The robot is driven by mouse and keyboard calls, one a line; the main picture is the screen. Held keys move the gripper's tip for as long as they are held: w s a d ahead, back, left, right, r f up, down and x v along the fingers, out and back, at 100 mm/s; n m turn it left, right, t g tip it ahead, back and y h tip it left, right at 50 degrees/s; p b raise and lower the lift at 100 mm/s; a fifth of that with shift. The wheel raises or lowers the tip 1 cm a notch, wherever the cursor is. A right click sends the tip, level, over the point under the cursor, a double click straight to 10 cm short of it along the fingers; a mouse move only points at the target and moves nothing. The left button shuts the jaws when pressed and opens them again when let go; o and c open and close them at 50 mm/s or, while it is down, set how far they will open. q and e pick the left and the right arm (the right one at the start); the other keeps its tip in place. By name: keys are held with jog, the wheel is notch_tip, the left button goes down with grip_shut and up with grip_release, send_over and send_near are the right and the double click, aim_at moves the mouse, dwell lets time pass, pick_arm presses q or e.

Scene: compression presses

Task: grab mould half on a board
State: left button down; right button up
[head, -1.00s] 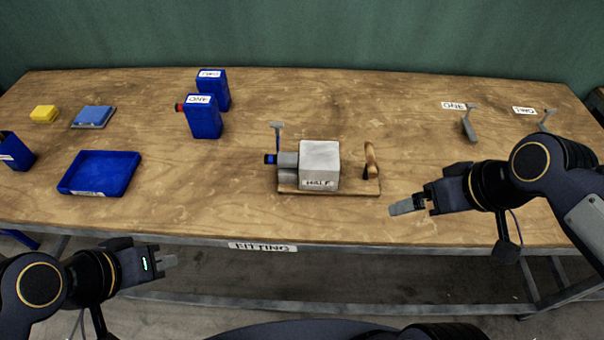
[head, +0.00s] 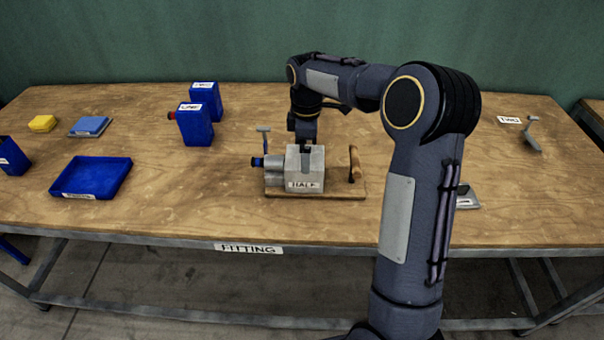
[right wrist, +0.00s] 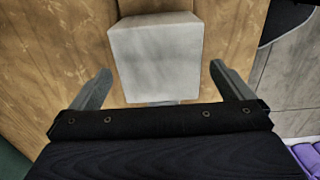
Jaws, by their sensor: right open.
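The mould half is a light grey block (head: 304,178) labelled HALF. It sits on a wooden board (head: 335,189) with a wooden handle (head: 354,164) at its right and a grey clamp part with a blue end (head: 262,162) at its left. My right gripper (head: 306,150) points down over the block from above. In the right wrist view the block (right wrist: 158,62) lies between the two open fingers (right wrist: 156,84), with gaps on both sides and no visible contact. My left gripper is out of view.
Blue bottles (head: 195,124) stand behind and left of the board. A metal stand (head: 533,136) is at the right. My right arm hides part of the table.

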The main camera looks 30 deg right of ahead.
notch_tip(320, 180, down, 5)
jog(key=shift+d+r, duration=0.1)
jog(key=shift+d, duration=0.05)
jog(key=c, duration=1.4)
jog(key=shift+w+r, duration=0.1)
jog(key=shift+c, duration=0.4)
